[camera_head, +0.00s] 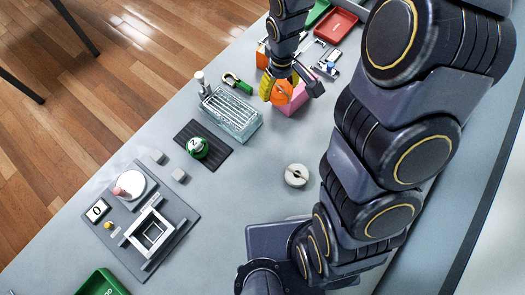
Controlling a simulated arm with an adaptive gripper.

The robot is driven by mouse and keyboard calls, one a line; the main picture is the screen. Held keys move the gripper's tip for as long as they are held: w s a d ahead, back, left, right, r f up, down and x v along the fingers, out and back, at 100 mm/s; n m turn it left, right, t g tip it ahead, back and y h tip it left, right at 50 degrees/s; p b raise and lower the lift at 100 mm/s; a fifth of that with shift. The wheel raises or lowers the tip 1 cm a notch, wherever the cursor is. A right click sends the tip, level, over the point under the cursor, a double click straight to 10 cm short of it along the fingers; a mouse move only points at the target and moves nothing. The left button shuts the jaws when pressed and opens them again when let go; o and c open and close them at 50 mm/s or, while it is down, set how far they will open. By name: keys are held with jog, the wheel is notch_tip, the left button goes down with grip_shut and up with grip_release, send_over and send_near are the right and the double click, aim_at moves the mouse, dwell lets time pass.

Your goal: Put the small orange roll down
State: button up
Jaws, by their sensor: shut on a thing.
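My gripper (293,84) points down over the far part of the grey table. It is shut on a small orange roll (281,95), partly hidden by the fingers. A pink block (295,101) is right beside and behind the roll; I cannot tell whether they touch. A yellow ribbed piece (266,86) is at the roll's left. I cannot tell whether the roll touches the table.
A clear ribbed box (231,113) and a green shackle (237,83) are left of the gripper. A dark mat (219,151) holds a green ball (197,148). A white round piece (296,175) is nearer me. A red tray (335,25) is at the back.

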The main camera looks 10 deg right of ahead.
jog(key=n, duration=0.2)
send_over(273, 146)
notch_tip(273, 146, down, 5)
jog(key=shift+f, duration=4)
jog(key=shift+f, duration=0.15)
jog(key=o, duration=1.1)
jog(key=shift+d+r, duration=0.1)
jog(key=shift+r, duration=6.1)
